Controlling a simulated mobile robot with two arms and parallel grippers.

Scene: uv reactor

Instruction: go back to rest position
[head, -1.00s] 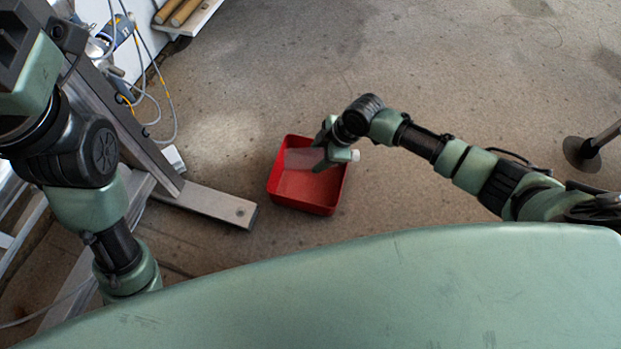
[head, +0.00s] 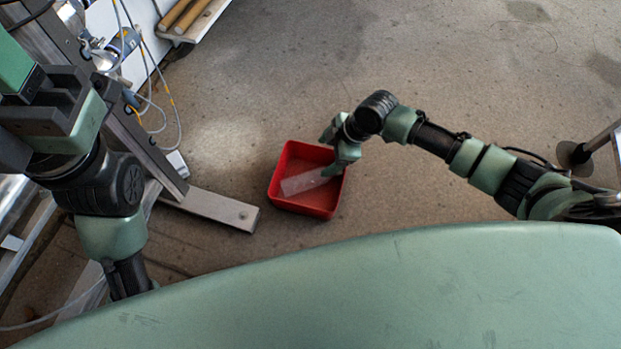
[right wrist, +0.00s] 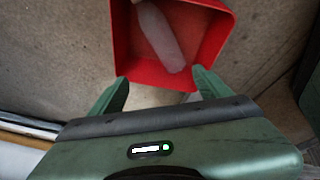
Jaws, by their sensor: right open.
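My right gripper (head: 328,155) is open above the right part of a red bin (head: 285,203) on the floor. A translucent, bottle-like object (head: 304,181) lies slantwise inside the bin, apart from the fingers. The right wrist view shows the open, empty fingers (right wrist: 161,82) at the near edge of the red bin (right wrist: 121,40), with the translucent bottle (right wrist: 157,36) lying in it. My left arm is folded up at the left of the head view. Part of its gripper (head: 45,110) shows there, but its fingertips are not clear.
A metal frame with a foot bar (head: 215,207) stands left of the bin. Cables and a white board with wooden rollers (head: 185,14) are at the upper left. A stand with a round base (head: 574,156) is at the right. The floor beyond the bin is clear.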

